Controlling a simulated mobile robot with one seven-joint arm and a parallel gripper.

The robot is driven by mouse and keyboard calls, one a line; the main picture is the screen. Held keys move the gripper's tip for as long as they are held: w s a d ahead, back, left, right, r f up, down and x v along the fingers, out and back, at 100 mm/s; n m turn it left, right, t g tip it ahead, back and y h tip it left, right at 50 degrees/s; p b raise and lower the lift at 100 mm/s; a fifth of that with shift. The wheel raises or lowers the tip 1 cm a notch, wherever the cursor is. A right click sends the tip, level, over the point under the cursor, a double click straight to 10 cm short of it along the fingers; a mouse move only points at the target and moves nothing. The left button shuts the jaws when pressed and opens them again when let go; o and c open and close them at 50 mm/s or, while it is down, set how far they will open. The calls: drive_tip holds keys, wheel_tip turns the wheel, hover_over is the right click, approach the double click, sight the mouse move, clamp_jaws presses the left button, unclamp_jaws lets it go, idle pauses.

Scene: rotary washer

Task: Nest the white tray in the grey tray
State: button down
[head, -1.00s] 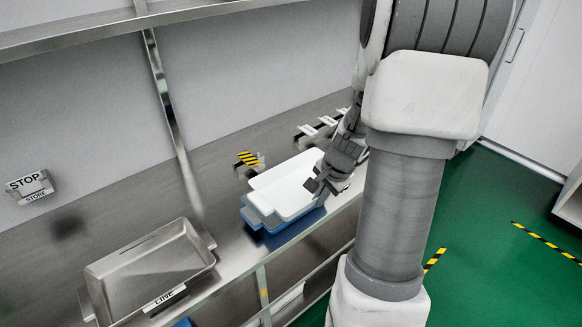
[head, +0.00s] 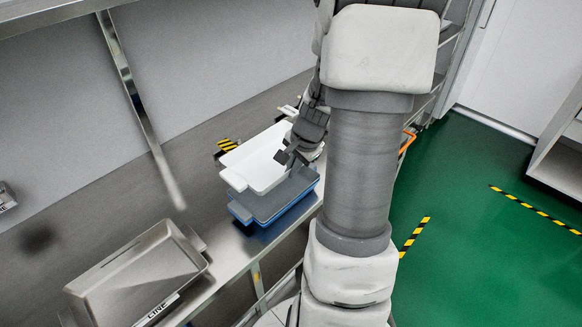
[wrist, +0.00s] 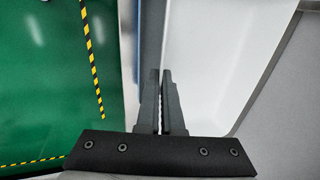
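The white tray (head: 252,160) is up off the stack and sits above and to the left of the grey tray (head: 268,203) in the head view. The grey tray's top is partly uncovered, and it rests on a blue tray (head: 283,215). My gripper (head: 287,159) is at the white tray's right edge, its fingers closed on the rim. In the wrist view, the fingers (wrist: 161,100) are nearly together with the rim between them. The white tray (wrist: 205,60) fills the middle right of that view.
A yellow-black striped marker (head: 227,145) is behind the white tray. A shelf edge (head: 60,20) runs overhead. Green floor (head: 470,250) is open at right.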

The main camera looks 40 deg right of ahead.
sight(292, 201)
drive_tip(key=shift+f+b, duration=3.5)
drive_tip(key=shift+f, duration=0.8)
drive_tip(key=shift+f+b, duration=0.3)
drive_tip(key=shift+f, duration=0.05)
drive_tip(key=shift+s+a+f+b, duration=0.2)
drive_tip(key=shift+f+b, duration=0.1)
drive_tip(key=shift+w+f, duration=0.1)
drive_tip(key=shift+f, duration=0.1)
drive_tip(key=c, duration=1)
unclamp_jaws()
drive_tip(key=p+v, duration=0.2)
drive_tip(key=v, duration=1.6)
drive_tip(key=shift+w, duration=0.3)
drive_tip(key=shift+w, duration=0.1)
